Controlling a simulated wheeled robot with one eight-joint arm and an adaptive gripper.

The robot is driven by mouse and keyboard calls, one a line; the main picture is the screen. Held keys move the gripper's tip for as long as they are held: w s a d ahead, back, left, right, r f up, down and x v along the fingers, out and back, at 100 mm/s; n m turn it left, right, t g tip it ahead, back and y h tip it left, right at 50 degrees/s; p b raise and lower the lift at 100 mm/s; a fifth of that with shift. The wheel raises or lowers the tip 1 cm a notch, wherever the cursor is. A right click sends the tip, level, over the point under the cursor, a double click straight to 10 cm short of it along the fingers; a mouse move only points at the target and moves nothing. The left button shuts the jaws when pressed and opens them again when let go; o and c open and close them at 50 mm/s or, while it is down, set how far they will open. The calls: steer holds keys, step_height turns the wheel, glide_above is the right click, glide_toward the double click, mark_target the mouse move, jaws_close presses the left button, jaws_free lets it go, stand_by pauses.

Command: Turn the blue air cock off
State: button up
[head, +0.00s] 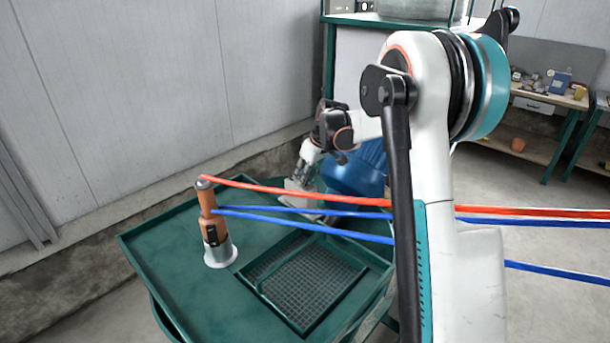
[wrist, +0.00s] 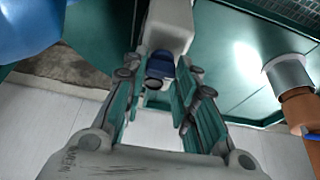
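A dark blue part that looks like the blue air cock (wrist: 160,64) sits on the end of a pale grey block (wrist: 170,25) in the wrist view. My gripper (wrist: 157,82) is open, with its two green-padded fingers on either side of the blue part. I cannot tell whether either finger touches it. In the head view my gripper (head: 304,172) points down at the pale block (head: 299,197) near the back edge of the green cart. The blue cock itself cannot be made out there.
An orange tool (head: 210,220) stands in a pale metal holder on the green cart (head: 180,275), left of a sunken mesh tray (head: 305,278). Red (head: 270,188) and blue (head: 300,225) hoses cross above the cart. A large blue rounded body (head: 352,175) is close right of my gripper.

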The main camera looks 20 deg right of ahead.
steer(key=o, duration=0.4)
steer(key=v, duration=1.2)
steer(key=shift+s, duration=0.1)
steer(key=s+a+t+h+b, duration=0.2)
steer(key=s+a+b, duration=0.5)
steer(key=s+a, duration=0.65)
steer(key=s+a+f+m+b, duration=0.1)
steer(key=s+f, duration=0.3)
steer(key=s, duration=0.3)
steer(key=s+a+f+m+b, duration=0.1)
steer(key=s+f+m, duration=0.1)
steer(key=s+f, duration=0.2)
steer(key=s+a+f+m+t+b, duration=0.1)
steer(key=s+f, duration=0.3)
steer(key=s, duration=0.6)
steer(key=shift+s+a+f+m, duration=0.15)
steer(key=shift+a+m, duration=0.15)
steer(key=shift+a, duration=0.25)
